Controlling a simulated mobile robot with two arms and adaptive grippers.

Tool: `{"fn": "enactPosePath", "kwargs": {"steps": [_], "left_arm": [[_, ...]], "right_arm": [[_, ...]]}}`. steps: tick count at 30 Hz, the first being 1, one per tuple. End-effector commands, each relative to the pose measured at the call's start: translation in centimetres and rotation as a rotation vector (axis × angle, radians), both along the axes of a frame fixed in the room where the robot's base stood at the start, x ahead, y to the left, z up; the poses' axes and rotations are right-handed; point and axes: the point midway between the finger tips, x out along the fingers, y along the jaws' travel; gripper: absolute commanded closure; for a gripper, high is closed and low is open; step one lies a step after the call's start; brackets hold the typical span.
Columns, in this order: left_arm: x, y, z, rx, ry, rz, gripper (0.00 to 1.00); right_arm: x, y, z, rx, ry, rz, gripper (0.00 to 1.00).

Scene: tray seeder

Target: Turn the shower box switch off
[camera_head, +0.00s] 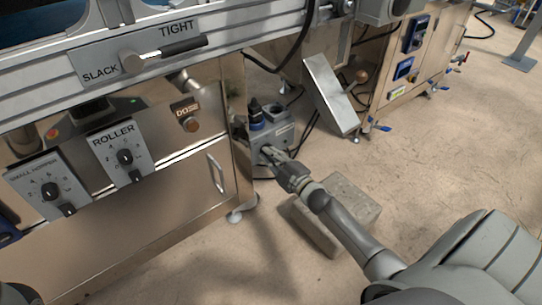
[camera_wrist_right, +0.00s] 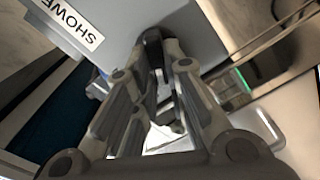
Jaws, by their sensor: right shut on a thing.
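The shower box (camera_wrist_right: 185,22) is a grey-blue box with a partly visible label reading "SHOWE" in the right wrist view. In the head view it appears to be the grey-blue box (camera_head: 284,133) low beside the steel machine. My right gripper (camera_head: 268,151) reaches its front face, pointing away from me. In the right wrist view the fingers (camera_wrist_right: 158,50) come together at the box face around a dark piece, which looks like the switch (camera_wrist_right: 153,38). The fingers hide most of it, and its position cannot be read.
A steel cabinet (camera_head: 205,215) with a roller dial (camera_head: 125,157) and a small hopper dial (camera_head: 50,191) stands at the left. A grey block (camera_head: 358,209) lies on the floor under my right arm. A tilted metal plate (camera_head: 331,94) stands behind. Open floor (camera_head: 450,150) lies at the right.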

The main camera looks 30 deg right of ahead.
Motion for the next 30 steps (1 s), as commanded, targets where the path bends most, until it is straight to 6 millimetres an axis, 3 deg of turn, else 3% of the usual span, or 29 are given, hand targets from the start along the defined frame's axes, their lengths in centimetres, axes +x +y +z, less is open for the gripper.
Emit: {"fn": "enactPosePath", "kwargs": {"steps": [4, 5, 9, 22, 30], "left_arm": [[0.1, 0.0, -0.1, 0.0, 0.005, 0.0, 0.6], [0.1, 0.0, -0.1, 0.001, 0.006, 0.001, 0.6], [0.1, 0.0, -0.1, 0.001, 0.006, 0.001, 0.6], [0.1, 0.0, 0.1, 0.006, -0.002, 0.003, 0.6], [0.1, 0.0, 0.1, 0.004, -0.001, 0.002, 0.6]], "right_arm": [[0.0, 0.1, -0.1, -0.004, 0.002, 0.002, 1.0], [0.0, 0.1, -0.1, -0.004, 0.002, 0.002, 0.85], [0.0, 0.1, -0.1, -0.003, 0.002, 0.001, 0.67], [-0.7, 0.0, -0.1, -0.001, 0.002, 0.001, 0.66], [-5.1, -0.4, -0.2, -0.002, 0.005, 0.001, 0.66]]}}
